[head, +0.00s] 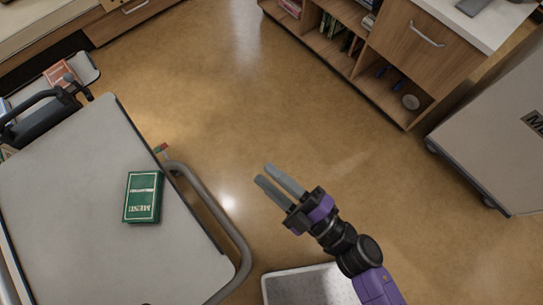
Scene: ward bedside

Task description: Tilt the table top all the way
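The pale grey table top (75,215) fills the lower left of the head view, and its lower left part is cut off by the picture edge. A green box with white lettering (143,197) lies on it near its right side. A bent grey tube (225,222) runs along the table's right edge. A small red and green piece (161,148) sticks out at that edge. From this one view I cannot tell how far the top is tilted. My gripper (264,173) is open and empty, over the floor to the right of the table, apart from it.
A dark armrest-like part (40,118) and a grey tray with a red item (60,72) stand at the upper left. A wooden shelf unit (385,65) stands at the upper right, a large grey cabinet (500,135) at the right. The floor between is clear.

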